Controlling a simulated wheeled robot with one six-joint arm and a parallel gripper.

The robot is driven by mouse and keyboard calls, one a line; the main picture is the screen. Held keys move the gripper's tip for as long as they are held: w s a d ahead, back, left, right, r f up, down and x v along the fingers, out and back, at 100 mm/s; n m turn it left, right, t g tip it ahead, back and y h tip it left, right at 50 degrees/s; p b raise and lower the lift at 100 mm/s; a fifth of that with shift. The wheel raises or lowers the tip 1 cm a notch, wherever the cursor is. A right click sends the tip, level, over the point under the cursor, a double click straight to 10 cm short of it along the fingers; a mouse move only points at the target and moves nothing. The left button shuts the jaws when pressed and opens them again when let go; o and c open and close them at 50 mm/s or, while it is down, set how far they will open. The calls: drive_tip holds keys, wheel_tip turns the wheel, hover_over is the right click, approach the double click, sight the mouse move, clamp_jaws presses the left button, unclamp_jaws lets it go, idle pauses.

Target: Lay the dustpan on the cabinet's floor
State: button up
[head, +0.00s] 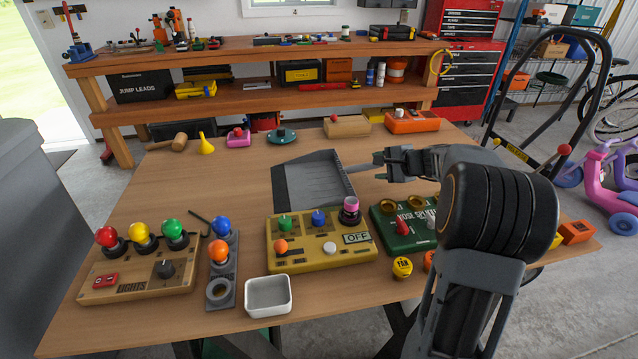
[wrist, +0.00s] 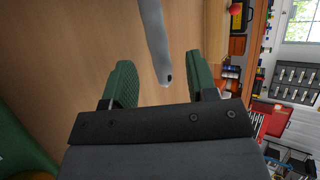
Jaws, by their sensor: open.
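A grey dustpan (head: 312,180) lies on the wooden table, its wide pan to the left and its handle (head: 362,166) pointing right toward my gripper (head: 381,166). In the wrist view the grey handle (wrist: 155,40) comes down from the top, its end with a dark hole between the two green fingers of my gripper (wrist: 165,85). The fingers are open, and gaps show on both sides of the handle. The pan is outside the wrist view. I cannot make out the cabinet for certain; a grey box-shaped unit (head: 40,215) stands at the left edge in the head view.
The wooden table (head: 235,178) holds a yellow switch box (head: 320,245), a green box (head: 400,225), a lights board (head: 140,275) and a white bowl (head: 268,296) along its front. Small items line its back. A workbench (head: 250,55) stands behind. The tabletop left of the dustpan is mostly clear.

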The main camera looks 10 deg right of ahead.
sight(371, 165)
drive_tip(key=shift+x, duration=2.7)
drive_tip(key=shift+c, duration=0.4)
clamp_jaws()
